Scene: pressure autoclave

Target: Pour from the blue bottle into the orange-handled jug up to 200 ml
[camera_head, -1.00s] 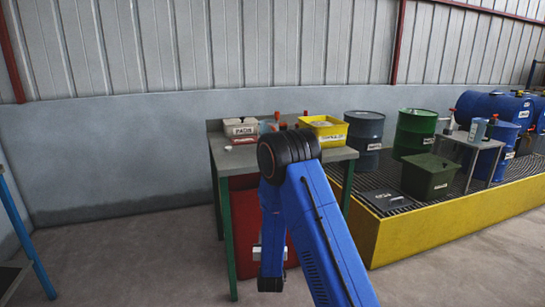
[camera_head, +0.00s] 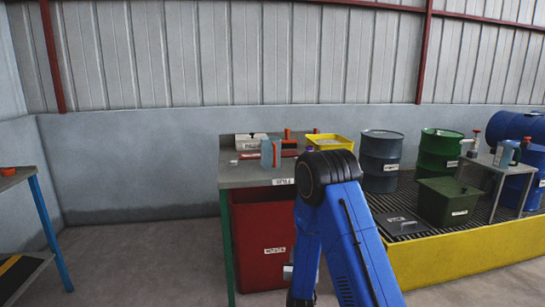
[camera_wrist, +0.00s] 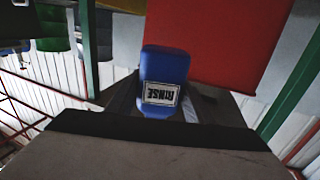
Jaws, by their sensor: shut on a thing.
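A blue bottle (camera_wrist: 164,66) with a white label reading RINSE is held between the fingers of my gripper (camera_wrist: 157,108) in the wrist view. The label looks upside down there, and the bottle's lower part in the picture is hidden by the gripper. A pale blue, see-through jug (camera_head: 266,153) with an orange handle stands on the grey bench (camera_head: 236,178), left of my arm. Its level and markings are too small to read.
A red bin (camera_head: 262,240) stands under the bench. A white box (camera_head: 250,141), a yellow tray (camera_head: 329,142) and red-orange items are on the bench. Drums and a dark green box (camera_head: 447,201) stand on a yellow-sided grating (camera_head: 455,252) at right. Floor at left is clear.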

